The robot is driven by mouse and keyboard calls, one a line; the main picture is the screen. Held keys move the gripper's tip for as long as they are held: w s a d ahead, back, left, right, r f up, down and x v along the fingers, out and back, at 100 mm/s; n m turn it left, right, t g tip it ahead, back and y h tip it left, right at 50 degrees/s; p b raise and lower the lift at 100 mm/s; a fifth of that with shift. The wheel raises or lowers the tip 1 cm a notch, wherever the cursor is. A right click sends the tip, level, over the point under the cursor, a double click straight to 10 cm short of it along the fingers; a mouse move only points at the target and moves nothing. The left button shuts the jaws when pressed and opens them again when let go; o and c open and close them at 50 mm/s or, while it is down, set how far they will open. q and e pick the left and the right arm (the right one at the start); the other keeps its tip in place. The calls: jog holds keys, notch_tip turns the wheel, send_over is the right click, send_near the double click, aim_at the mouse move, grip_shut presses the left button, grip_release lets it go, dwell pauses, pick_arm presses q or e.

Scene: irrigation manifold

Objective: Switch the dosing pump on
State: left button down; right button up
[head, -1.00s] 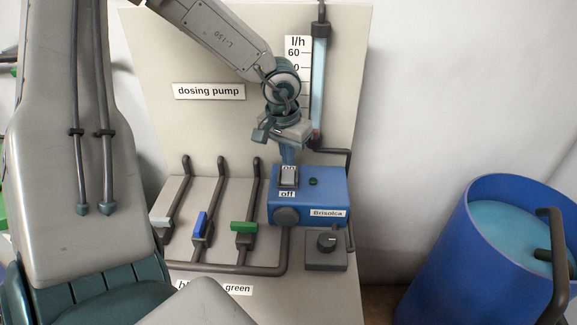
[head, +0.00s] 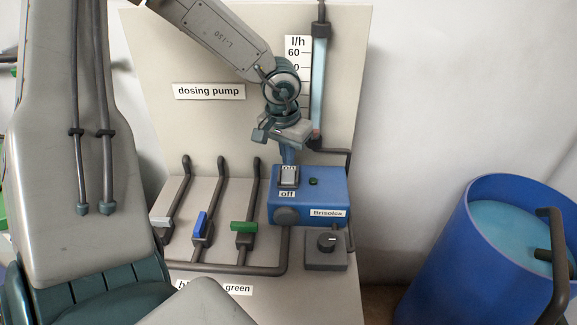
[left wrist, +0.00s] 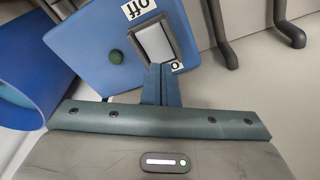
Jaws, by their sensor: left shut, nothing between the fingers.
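The dosing pump (head: 335,198) is a blue box on the panel, labelled "Brisolca". Its pale rocker switch (head: 288,177) sits on top between an "on" and an "off" label; it also shows in the left wrist view (left wrist: 153,42). A small dark green lamp (head: 313,181) is beside the switch and looks unlit. My left gripper (head: 288,160) is shut and empty, pointing down at the "on" end. In the left wrist view its fingertips (left wrist: 160,70) are at that end of the rocker and partly cover the "on" label. I cannot tell whether they touch. My right gripper is not in view.
Three levers with white (head: 160,222), blue (head: 200,223) and green (head: 244,227) handles stand left of the pump. A grey knob box (head: 326,258) is below it, and a flow tube (head: 319,85) rises behind. A blue barrel (head: 450,260) stands at the right.

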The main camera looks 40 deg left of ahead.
aim_at(288, 172)
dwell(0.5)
pick_arm(q)
jog(key=shift+f+b, duration=1.3)
jog(key=shift+f, duration=0.05)
dwell(0.6)
jog(key=shift+r, duration=0.2)
jog(key=shift+r+p, duration=0.6)
jog(key=shift+p, duration=0.1)
jog(key=shift+r+p, duration=1.95)
jog(key=shift+r, duration=0.85)
